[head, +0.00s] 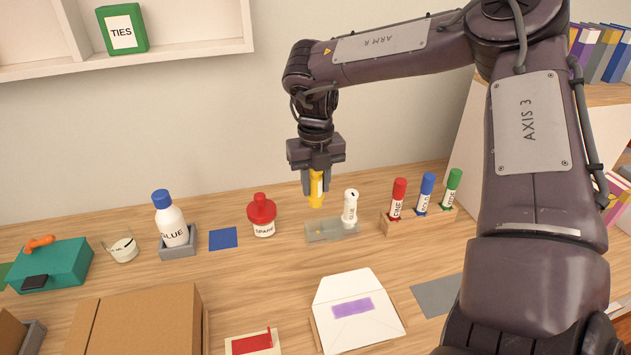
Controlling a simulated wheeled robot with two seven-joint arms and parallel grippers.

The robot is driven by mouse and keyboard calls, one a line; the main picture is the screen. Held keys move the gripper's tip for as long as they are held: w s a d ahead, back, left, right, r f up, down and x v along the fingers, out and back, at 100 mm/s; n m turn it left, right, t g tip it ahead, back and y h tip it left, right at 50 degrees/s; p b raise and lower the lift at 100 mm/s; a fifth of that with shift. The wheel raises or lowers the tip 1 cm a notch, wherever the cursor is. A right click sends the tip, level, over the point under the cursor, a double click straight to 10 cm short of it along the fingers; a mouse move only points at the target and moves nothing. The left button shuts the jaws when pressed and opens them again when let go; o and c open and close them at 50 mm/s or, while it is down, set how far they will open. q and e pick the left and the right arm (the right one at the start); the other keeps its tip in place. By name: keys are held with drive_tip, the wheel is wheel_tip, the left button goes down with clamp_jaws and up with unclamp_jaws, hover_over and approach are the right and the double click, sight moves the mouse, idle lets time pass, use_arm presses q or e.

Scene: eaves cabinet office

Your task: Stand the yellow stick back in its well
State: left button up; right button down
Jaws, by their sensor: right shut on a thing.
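The yellow stick (316,191) hangs upright in my right gripper (316,172), which is shut on its upper part. The stick has a pale label on its side. Its lower end is just above the left part of a low grey-green holder (322,231) on the desk; I cannot tell whether it is exactly over a well. A white stick (350,207) stands in the right part of that holder. My left gripper is not in view.
A red-capped bottle (262,215) stands left of the holder. A wooden rack (418,219) with red, blue and green sticks stands to the right. An open envelope (357,322) lies in front. A cardboard box (137,320) is at front left.

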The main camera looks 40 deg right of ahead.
sight(316, 202)
drive_tip(key=shift+f+b, duration=2.15)
drive_tip(key=shift+f, duration=0.75)
drive_tip(key=shift+f+b, duration=1.2)
drive_tip(key=shift+f, duration=0.35)
drive_tip(key=c, duration=1)
unclamp_jaws()
wheel_tip(316, 202, up, 8)
drive_tip(key=shift+f, duration=0.1)
